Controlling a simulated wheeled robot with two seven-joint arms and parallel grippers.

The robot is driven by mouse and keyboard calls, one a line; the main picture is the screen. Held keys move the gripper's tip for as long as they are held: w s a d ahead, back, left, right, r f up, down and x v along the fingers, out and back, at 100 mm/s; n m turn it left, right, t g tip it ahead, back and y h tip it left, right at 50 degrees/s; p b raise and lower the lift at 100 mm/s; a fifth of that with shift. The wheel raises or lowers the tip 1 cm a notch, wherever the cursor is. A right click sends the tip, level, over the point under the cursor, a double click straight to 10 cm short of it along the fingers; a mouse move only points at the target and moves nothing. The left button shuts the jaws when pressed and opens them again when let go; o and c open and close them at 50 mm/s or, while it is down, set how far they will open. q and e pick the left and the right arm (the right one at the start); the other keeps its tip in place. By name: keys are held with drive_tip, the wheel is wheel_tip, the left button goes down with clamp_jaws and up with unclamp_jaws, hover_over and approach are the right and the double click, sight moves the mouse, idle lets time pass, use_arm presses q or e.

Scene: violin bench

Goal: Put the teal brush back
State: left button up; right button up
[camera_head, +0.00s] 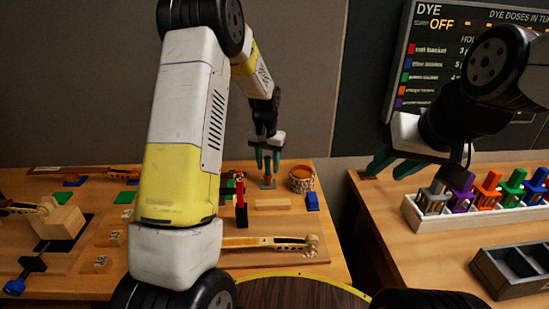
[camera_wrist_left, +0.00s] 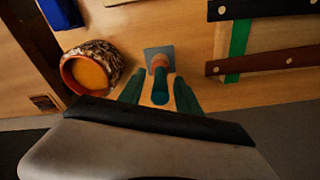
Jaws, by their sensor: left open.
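The teal brush (camera_wrist_left: 160,88) stands between my left gripper's green fingers in the left wrist view, its teal end towards the camera and its copper-coloured part at a small grey square (camera_wrist_left: 159,56) on the bench. In the head view, the fingers partly hide it; its lower part (camera_head: 268,181) shows below them. My left gripper (camera_head: 268,166) is open, with a finger on either side of the brush. My right gripper (camera_head: 394,166) hangs empty with its fingers apart, near the left edge of the right-hand table.
A mottled pot (camera_head: 301,179) with orange contents stands just right of the left gripper. A blue block (camera_head: 312,201), a red clamp-like piece (camera_head: 240,200) and a violin neck (camera_head: 268,243) are near. A white rack (camera_head: 470,215) holds several coloured pieces; a grey tray (camera_head: 510,271) lies before it.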

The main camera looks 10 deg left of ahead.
use_arm(q)
drive_tip(key=r, duration=0.3)
drive_tip(key=s+r, duration=0.1)
drive_tip(key=r, duration=0.7)
drive_tip(key=shift+s+r, duration=0.15)
drive_tip(key=shift+r, duration=0.05)
drive_tip(key=s+a+r+t+h, duration=0.1)
drive_tip(key=s+a+r+t, duration=0.15)
drive_tip(key=s+r, duration=1.05)
drive_tip(key=s+d+f+n+t+h, duration=0.1)
drive_tip(key=s+t, duration=0.1)
drive_tip(key=s, duration=1.5)
drive_tip(key=shift+f+n, duration=0.3)
drive_tip(key=shift+f, duration=0.1)
